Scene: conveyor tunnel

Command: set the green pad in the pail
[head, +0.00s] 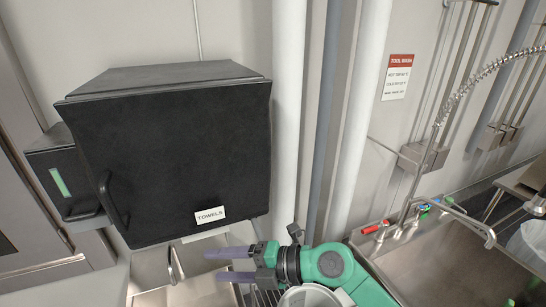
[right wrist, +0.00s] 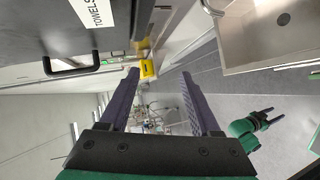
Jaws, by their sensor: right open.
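I cannot make out the green pad for sure; a small green bit (head: 510,302) shows at the lower right edge of the head view, too small to name. I cannot identify the pail with certainty; a pale grey round rim (head: 310,296) shows at the bottom of the head view, beside my right arm. My right gripper (head: 212,266) is open and empty, its purple fingers pointing left below the towel box. In the right wrist view its fingers (right wrist: 158,74) stand apart with nothing between them. My left gripper (right wrist: 265,115) appears small at the right of that view; its jaws are unclear.
A black towel box (head: 170,160) with a handle hangs on the wall, close above my right gripper. A steel sink (head: 450,265) with a tap and sprayer hose is at the right. A pale basin (head: 205,292) lies below the box. White pipes (head: 358,130) run down the wall.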

